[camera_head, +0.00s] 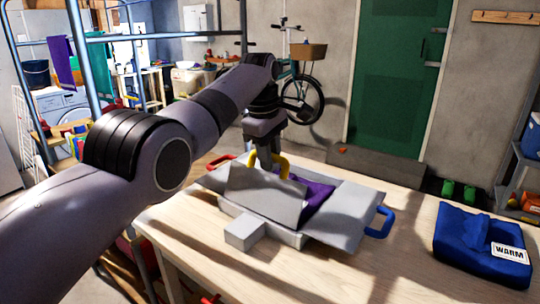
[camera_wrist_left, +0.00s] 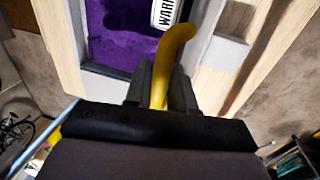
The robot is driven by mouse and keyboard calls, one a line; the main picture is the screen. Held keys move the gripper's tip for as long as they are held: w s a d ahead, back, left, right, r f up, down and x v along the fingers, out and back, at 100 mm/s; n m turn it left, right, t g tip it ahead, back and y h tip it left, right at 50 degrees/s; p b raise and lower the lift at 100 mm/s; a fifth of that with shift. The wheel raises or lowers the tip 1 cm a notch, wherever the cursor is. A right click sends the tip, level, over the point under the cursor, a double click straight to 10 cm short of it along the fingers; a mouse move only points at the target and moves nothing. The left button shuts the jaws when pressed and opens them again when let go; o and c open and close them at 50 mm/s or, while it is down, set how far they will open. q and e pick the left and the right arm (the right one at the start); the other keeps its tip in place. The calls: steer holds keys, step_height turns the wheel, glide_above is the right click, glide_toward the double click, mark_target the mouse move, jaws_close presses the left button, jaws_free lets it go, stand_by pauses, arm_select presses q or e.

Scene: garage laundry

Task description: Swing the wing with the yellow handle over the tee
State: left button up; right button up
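A grey folding board stands on the wooden table (camera_head: 375,275), with a purple tee (camera_head: 318,195) lying in its middle. The tee also shows in the wrist view (camera_wrist_left: 115,35). The grey wing (camera_head: 262,195) with the yellow handle (camera_head: 284,165) is raised and tilted, hiding part of the tee. My left gripper (camera_head: 266,160) is at this handle. In the wrist view the yellow handle (camera_wrist_left: 165,75) sits between the two dark fingers (camera_wrist_left: 162,92), which look closed on it. My right gripper is not in view.
A wing with a blue handle (camera_head: 380,223) lies out to the right; a red handle (camera_head: 220,162) shows at the back left. A small grey block (camera_head: 245,233) is at the front. A blue folded item labelled WARM (camera_head: 470,235) lies on the right; table between is clear.

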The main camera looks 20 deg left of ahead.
arm_select(q)
steer(key=shift+o, duration=1.1)
steer(key=shift+s+f, duration=0.15)
steer(key=shift+f, duration=0.25)
steer(key=shift+r, duration=0.1)
step_height(320, 180, up, 8)
steer(key=s, duration=0.1)
steer(key=shift+a+p, duration=0.2)
steer(key=shift+p, duration=0.25)
steer(key=shift+s+f, duration=0.1)
steer(key=shift+f, duration=0.1)
